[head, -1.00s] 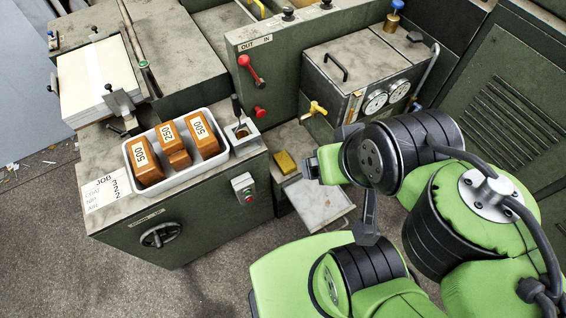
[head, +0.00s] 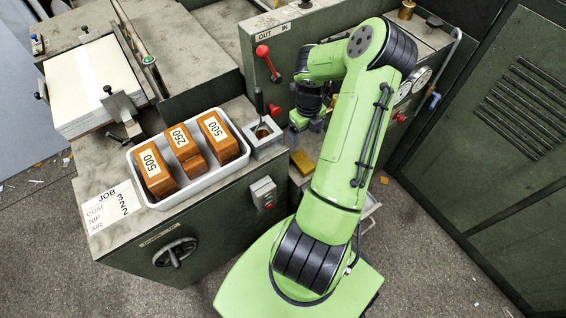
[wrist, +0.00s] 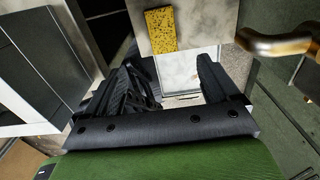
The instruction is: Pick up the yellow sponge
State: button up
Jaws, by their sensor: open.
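The yellow sponge (wrist: 160,28) lies on a pale flat surface at the top of the wrist view. In the head view the sponge (head: 302,161) is partly visible just below my gripper and left of my arm. My gripper (wrist: 172,82) is open and empty, with its two dark fingers spread apart. The sponge is beyond the fingertips, not between them. In the head view my gripper (head: 306,124) points down near the small grey holder; its fingertips are hard to make out.
A brass tap (wrist: 275,42) juts in at the right of the wrist view. A white tray (head: 168,204) with orange blocks and a grey square holder (head: 264,144) stand left of my gripper. A red lever (head: 264,54) is behind it.

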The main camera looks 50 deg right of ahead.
jog(key=b, duration=0.3)
send_over(303, 161)
jog(key=f, duration=1)
jog(key=shift+s+a+f, duration=0.1)
jog(key=shift+a+f, duration=0.1)
jog(key=f+b, duration=0.1)
jog(key=f, duration=0.2)
jog(key=f+b, duration=0.1)
jog(key=f, duration=0.1)
jog(key=shift+d+b, duration=0.25)
jog(key=shift+b, duration=0.05)
jog(key=shift+r, duration=0.1)
jog(key=c, duration=1.2)
notch_tip(303, 161, up, 10)
jog(key=p, duration=0.3)
jog(key=shift+p, duration=0.4)
